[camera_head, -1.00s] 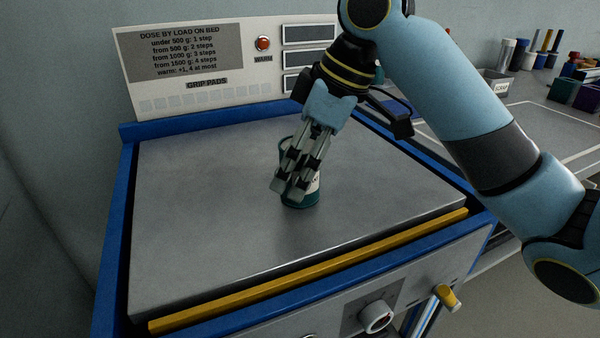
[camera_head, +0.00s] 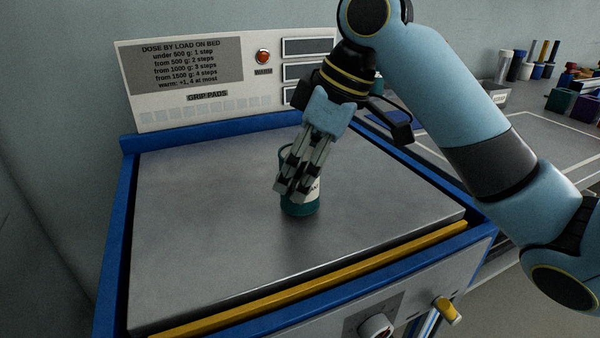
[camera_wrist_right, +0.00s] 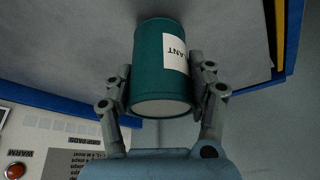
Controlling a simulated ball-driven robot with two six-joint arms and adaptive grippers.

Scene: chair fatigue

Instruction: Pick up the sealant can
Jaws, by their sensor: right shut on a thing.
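The sealant can (camera_head: 301,209) is a teal cylinder with a white label, standing upright over the middle of the grey metal bed (camera_head: 210,235). My right gripper (camera_head: 291,188) reaches down to it from above, its fingers covering much of the can in the head view. In the right wrist view the can (camera_wrist_right: 150,60) lies between the two fingers, one on each side, with part of its label reading "ANT". The gripper is shut on it. I cannot tell whether its base touches the bed. My left gripper is not in view.
A white panel (camera_head: 290,105) with a dosing chart and red warm button (camera_head: 263,57) stands behind the bed. A blue frame (camera_head: 118,220) and yellow front bar (camera_head: 330,278) edge it. Several containers stand on the bench at right. The bed around the can is clear.

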